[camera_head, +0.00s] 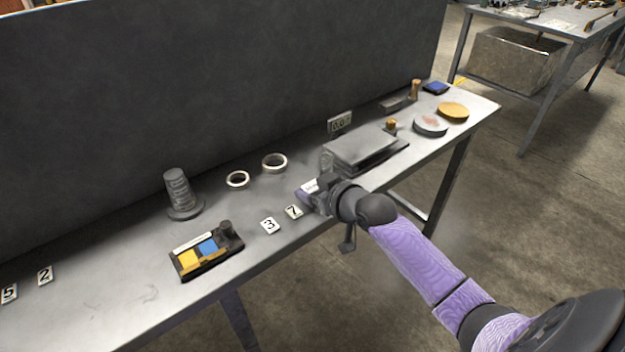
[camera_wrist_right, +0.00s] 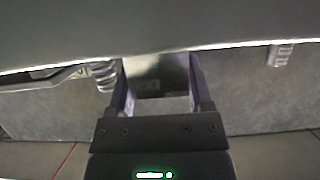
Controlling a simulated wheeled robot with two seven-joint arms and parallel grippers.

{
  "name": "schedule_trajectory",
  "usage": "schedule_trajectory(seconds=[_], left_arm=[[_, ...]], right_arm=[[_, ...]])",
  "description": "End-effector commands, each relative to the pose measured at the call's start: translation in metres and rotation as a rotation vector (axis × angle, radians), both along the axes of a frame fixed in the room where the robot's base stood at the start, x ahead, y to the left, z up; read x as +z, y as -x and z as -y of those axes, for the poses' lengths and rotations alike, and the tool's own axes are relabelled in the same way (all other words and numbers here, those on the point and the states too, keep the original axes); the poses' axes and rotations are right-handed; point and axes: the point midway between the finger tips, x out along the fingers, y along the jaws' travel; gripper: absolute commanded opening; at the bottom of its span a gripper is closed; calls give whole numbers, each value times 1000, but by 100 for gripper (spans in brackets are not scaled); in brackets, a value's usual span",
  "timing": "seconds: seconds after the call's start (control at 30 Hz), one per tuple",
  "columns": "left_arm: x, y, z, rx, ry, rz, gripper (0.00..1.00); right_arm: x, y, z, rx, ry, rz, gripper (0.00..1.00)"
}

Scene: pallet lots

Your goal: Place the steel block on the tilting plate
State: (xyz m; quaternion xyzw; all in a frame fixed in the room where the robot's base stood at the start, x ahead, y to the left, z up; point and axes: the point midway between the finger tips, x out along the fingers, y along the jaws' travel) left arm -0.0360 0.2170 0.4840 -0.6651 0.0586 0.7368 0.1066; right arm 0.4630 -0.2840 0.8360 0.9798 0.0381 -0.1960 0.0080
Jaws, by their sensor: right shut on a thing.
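My right gripper (camera_head: 312,190) is over the front part of the bench, just left of and in front of the tilting plate. In the right wrist view the gripper (camera_wrist_right: 158,92) has its two fingers on either side of a shiny grey steel block (camera_wrist_right: 155,72), shut on it. In the head view the block is mostly hidden by the gripper. The tilting plate (camera_head: 360,147) is a flat grey slab on a dark base. A broad grey surface, probably the plate, fills the top of the right wrist view. My left gripper is not in view.
A display (camera_head: 340,122) stands behind the plate. Two rings (camera_head: 274,163), a stack of grey discs on a post (camera_head: 178,193) and a small tray with coloured blocks (camera_head: 206,252) are to the left. Number cards (camera_head: 269,225) lie near the front edge. Round discs (camera_head: 430,125) lie right.

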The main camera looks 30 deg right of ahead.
Motion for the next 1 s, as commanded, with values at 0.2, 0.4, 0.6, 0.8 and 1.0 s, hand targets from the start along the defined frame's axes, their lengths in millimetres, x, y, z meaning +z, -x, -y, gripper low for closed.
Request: schedule_trajectory(seconds=[0.2, 0.4, 0.6, 0.8, 1.0], left_arm=[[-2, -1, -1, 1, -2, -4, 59], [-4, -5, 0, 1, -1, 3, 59], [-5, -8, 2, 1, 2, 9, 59], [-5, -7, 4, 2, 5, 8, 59], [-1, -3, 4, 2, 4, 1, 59]], right_arm=[[-5, 0, 0, 0, -1, 4, 0], [-8, 0, 0, 0, 0, 3, 0], [-9, 0, 0, 0, -1, 1, 98], [-9, 0, 0, 0, -1, 1, 100], [-2, 11, 0, 1, 0, 1, 100]])
